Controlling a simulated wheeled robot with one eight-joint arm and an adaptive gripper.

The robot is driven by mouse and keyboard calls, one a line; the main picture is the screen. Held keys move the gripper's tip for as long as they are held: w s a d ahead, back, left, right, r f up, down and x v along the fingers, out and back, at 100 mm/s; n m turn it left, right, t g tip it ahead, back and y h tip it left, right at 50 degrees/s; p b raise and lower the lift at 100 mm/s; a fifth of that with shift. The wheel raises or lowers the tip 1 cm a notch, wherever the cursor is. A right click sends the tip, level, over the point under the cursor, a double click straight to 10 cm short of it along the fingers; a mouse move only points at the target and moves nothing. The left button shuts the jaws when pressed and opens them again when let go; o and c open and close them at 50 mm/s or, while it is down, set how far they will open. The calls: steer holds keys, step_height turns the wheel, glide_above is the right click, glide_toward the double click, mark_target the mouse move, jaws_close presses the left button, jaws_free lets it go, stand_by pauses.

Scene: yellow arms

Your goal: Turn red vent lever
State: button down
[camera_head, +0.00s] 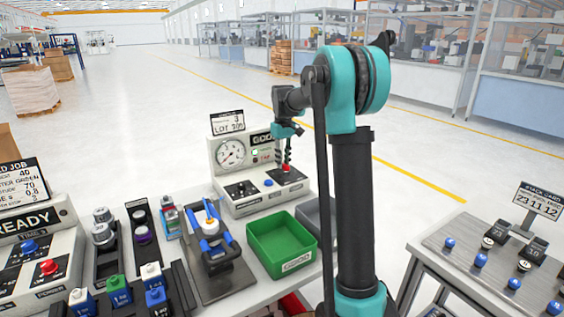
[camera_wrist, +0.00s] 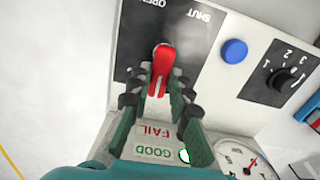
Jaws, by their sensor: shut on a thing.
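The red vent lever (camera_wrist: 160,62) stands on a black plate of the white panel in the wrist view. The plate bears the words OPEN and SHUT, upside down in that view. In the head view the red lever (camera_head: 287,169) shows below my gripper (camera_head: 285,155) at the panel's right end. My gripper (camera_wrist: 161,76) has its dark fingers on both sides of the lever, shut on it. The lever's lower part lies between the fingers and is partly hidden. I cannot tell exactly which label the lever points to.
The panel has a blue button (camera_wrist: 234,51), a black dial knob (camera_wrist: 286,79) and a round gauge (camera_head: 231,153). GOOD and FAIL labels sit near the gauge. A green tray (camera_head: 283,263) stands in front, with a blue-handled fixture (camera_head: 213,240) to its left.

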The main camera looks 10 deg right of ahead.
steer(key=m, duration=0.2)
steer(key=d+m, duration=0.1)
steer(key=m, duration=0.1)
steer(key=shift+w+m, duration=0.15)
steer(key=shift+m, duration=0.15)
steer(key=shift+d+m, duration=0.2)
steer(key=shift+m, duration=1)
steer(key=shift+d+m, duration=0.2)
steer(key=shift+m, duration=1)
steer(key=c, duration=1.4)
jaws_free()
steer(key=shift+r, duration=0.1)
step_height(320, 180, up, 12)
steer(key=shift+s, duration=0.2)
